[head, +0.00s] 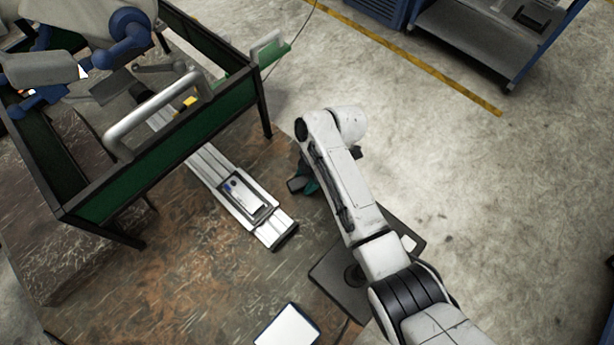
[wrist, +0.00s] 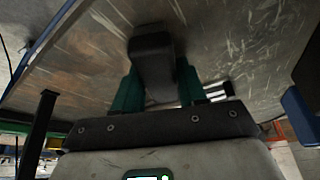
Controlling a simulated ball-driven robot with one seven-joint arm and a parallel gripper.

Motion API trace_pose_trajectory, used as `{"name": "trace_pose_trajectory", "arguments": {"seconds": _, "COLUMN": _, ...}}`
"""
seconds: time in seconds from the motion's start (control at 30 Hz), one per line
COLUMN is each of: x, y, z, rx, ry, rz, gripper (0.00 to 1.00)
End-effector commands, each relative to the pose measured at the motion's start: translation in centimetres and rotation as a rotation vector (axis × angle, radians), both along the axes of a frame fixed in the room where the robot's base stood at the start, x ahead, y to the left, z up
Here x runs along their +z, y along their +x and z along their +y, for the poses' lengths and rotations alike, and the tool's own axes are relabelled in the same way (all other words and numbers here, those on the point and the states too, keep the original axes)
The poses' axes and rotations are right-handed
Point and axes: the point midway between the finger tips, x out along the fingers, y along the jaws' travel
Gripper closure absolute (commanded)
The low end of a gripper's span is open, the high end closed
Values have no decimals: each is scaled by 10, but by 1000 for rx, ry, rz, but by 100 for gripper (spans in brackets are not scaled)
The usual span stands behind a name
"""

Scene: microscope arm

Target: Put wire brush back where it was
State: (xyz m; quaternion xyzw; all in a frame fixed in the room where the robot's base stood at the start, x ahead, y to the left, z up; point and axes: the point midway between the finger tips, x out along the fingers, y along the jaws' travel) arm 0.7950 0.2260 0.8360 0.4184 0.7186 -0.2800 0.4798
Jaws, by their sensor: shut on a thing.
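My gripper (wrist: 157,86) shows in the wrist view with its two green fingers shut on a dark, blocky thing, which I take to be the wire brush (wrist: 153,58). The brush sticks out beyond the fingertips, and its bristles cannot be made out. In the head view my gripper (head: 306,184) hangs over the right edge area of the brown worktop (head: 190,275), partly hidden by my white arm. A dark end of the brush (head: 296,185) shows just left of the green finger. I cannot tell whether the brush touches the worktop.
A metal rail (head: 207,168) with a small device (head: 243,196) lies left of my gripper. A green-panelled frame (head: 165,150) with handles stands over it. A dark plate (head: 335,283) lies under my arm, and a white tablet (head: 287,328) lies in front. Bare worktop shows between.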

Motion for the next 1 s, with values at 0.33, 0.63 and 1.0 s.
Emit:
{"name": "trace_pose_trajectory", "arguments": {"seconds": 0.33, "x": -2, "y": 0, "z": 0, "rx": 0, "ry": 0, "rz": 0, "gripper": 57}}
{"name": "trace_pose_trajectory", "arguments": {"seconds": 0.63, "x": -2, "y": 0, "z": 0, "rx": 0, "ry": 0, "rz": 0, "gripper": 33}}
{"name": "trace_pose_trajectory", "arguments": {"seconds": 1.0, "x": 12, "y": 3, "z": -4, "rx": -2, "ry": 2, "rz": -3, "gripper": 33}}
